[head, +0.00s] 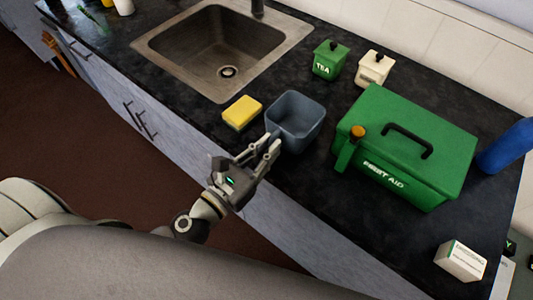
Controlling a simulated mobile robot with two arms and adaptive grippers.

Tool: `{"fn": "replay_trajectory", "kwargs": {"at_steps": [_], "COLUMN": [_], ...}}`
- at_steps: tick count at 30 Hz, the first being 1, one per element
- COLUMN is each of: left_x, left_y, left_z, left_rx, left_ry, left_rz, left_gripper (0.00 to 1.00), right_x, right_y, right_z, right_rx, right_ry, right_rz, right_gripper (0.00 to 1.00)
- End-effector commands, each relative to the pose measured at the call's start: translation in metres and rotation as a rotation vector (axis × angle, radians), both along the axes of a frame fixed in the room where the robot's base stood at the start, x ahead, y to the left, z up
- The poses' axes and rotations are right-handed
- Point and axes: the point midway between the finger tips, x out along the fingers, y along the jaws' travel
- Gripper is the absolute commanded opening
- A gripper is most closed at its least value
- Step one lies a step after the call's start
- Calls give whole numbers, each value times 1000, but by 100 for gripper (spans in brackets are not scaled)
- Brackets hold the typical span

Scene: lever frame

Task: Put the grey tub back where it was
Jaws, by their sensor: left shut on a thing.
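The grey tub (302,116) is a small open square container with blue-grey walls, and it looks empty. It is on or just above the dark countertop, between the yellow sponge and the green first aid box; I cannot tell whether it touches the counter. My left gripper (270,147) is shut on the tub's near left wall. My right gripper does not show.
A yellow sponge (242,112) lies just left of the tub. A green first aid box (410,145) with a lever stands to the right. A tea canister (331,60), a cream canister (375,68) and a sink (215,50) are behind. A white carton (460,261) sits front right.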

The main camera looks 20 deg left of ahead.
Motion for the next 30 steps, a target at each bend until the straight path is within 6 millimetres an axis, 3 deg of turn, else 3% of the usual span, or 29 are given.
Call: {"fn": "replay_trajectory", "kwargs": {"at_steps": [2,14,15,19,30], "left_x": [0,0,0,0,0], "left_y": [0,1,1,1,1], "left_z": [-9,-12,-11,-11,-8], "left_rx": [0,0,0,0,0], "left_ry": [-1,-1,0,0,0], "left_rz": [2,1,1,1,1], "left_gripper": [0,0,15,32,33], "right_x": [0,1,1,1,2], "right_y": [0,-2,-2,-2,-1], "right_z": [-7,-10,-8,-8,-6], "right_rx": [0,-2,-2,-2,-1], "right_ry": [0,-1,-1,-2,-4], "right_rz": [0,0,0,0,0], "right_gripper": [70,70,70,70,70]}}
